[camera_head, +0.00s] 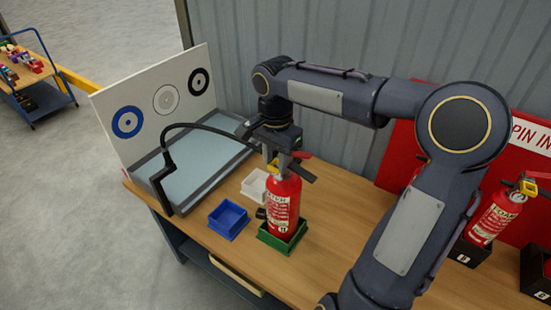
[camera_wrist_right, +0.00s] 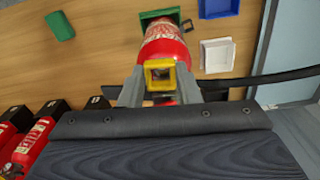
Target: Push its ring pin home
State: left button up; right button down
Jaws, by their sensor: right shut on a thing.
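A red fire extinguisher (camera_head: 284,208) stands upright in a green tray (camera_head: 263,236) on the wooden bench. It also shows in the wrist view (camera_wrist_right: 166,45). My right gripper (camera_head: 277,155) reaches down over its head from above. In the wrist view the fingers (camera_wrist_right: 160,82) are shut around a yellow square ring (camera_wrist_right: 160,64), which I take to be the ring pin's handle. The pin's shaft and its hole are hidden, so I cannot tell how deep the pin sits. A black hose (camera_head: 195,126) arcs from the head to the left. My left gripper is not in view.
A blue tray (camera_head: 228,220) and a white tray (camera_head: 254,185) stand beside the green one. A grey-blue pan (camera_head: 205,166) with a target board (camera_head: 160,94) lies to the left. Another extinguisher (camera_head: 493,220) stands at the right by a red sign.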

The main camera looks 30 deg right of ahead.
dwell(0.9)
jog(key=c, duration=1)
grip_release()
jog(key=shift+r, duration=0.1)
notch_tip(320, 180, up, 8)
jog(key=shift+f, duration=0.15)
jog(key=shift+s+a, duration=0.2)
jog(key=shift+s, duration=0.1)
jog(key=s+a+f+n+t+y, duration=0.2)
jog(key=s+a+f+n, duration=0.2)
jog(key=s, duration=0.5)
jog(key=s+a+f+n+t+y, duration=0.1)
jog(key=s+a+f+n+t, duration=0.2)
jog(key=s+a+f+n, duration=0.2)
jog(key=s+f+n, duration=0.1)
jog(key=s+n, duration=0.2)
jog(key=s, duration=0.1)
jog(key=shift+f+n+t+y, duration=0.3)
jog(key=shift+f+n+y, duration=0.1)
